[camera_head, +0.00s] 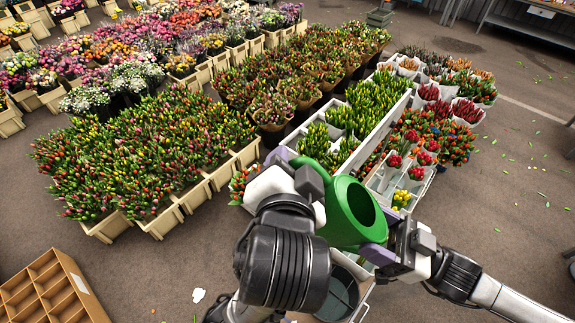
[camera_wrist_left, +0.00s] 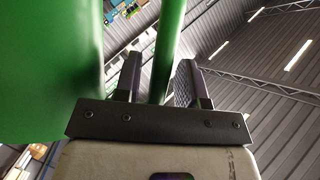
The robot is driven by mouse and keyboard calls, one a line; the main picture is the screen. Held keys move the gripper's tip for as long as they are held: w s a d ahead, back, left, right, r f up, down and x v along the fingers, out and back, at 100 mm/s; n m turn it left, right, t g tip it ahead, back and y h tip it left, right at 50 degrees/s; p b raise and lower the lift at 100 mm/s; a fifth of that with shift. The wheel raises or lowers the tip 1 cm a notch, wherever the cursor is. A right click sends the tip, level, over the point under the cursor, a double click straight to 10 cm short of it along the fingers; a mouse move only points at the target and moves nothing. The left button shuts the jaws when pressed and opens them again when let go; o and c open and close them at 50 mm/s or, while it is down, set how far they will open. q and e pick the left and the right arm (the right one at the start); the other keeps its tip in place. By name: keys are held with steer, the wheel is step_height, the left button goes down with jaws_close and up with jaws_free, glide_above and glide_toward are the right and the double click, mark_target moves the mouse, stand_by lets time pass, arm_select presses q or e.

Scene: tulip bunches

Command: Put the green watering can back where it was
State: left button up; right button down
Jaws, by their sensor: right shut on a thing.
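The green watering can (camera_head: 340,222) is held up over the front end of the flower stand, with its round opening facing up and right. My right gripper (camera_head: 377,242) is shut on its right side. My left gripper (camera_head: 298,163) is at the can's upper left, partly hidden by its own wrist. In the left wrist view the two fingers (camera_wrist_left: 158,82) stand apart. A green bar of the can (camera_wrist_left: 166,45) passes between them, and the can's green body (camera_wrist_left: 50,70) fills the left side.
A white tiered stand (camera_head: 375,135) with tulips and buckets lies just beyond the can. A dark grey-green bucket (camera_head: 342,295) is below it. Crates of tulips (camera_head: 160,222) stand to the left. An empty divided wooden box (camera_head: 88,290) is at lower left. Floor at right is mostly clear.

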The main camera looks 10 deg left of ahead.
arm_select(q)
jaws_close()
arm_select(e)
steer(key=shift+c, duration=0.2)
jaws_free()
steer(key=shift+d, duration=0.1)
